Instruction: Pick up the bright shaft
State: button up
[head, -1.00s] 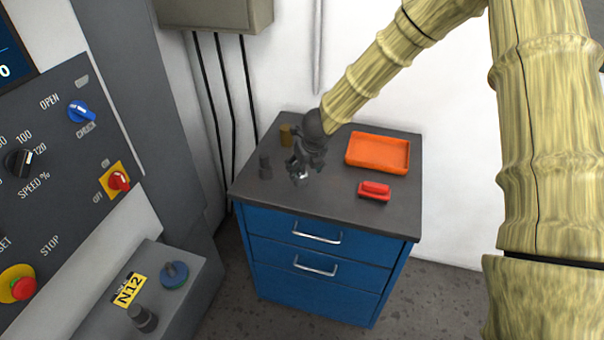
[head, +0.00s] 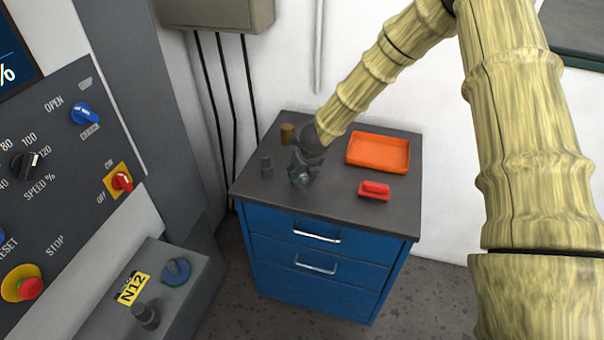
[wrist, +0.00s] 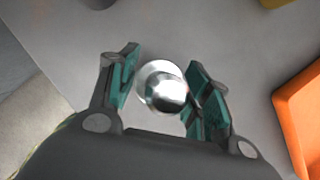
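The bright shaft (wrist: 163,90) is a shiny silver round piece, seen from above in the wrist view between the two fingers. My gripper (wrist: 163,85) is open around it, with teal pads on both sides. A small gap shows at the left pad; the right pad is very close to the shaft, and I cannot tell whether they touch. In the head view my gripper (head: 301,176) is low over the cabinet top, pointing down, and hides the shaft there.
The tray edge (wrist: 292,110) shows right of my gripper. A control panel (head: 60,160) stands left.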

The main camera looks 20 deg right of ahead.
grip_shut()
jog(key=shift+w+r, duration=0.1)
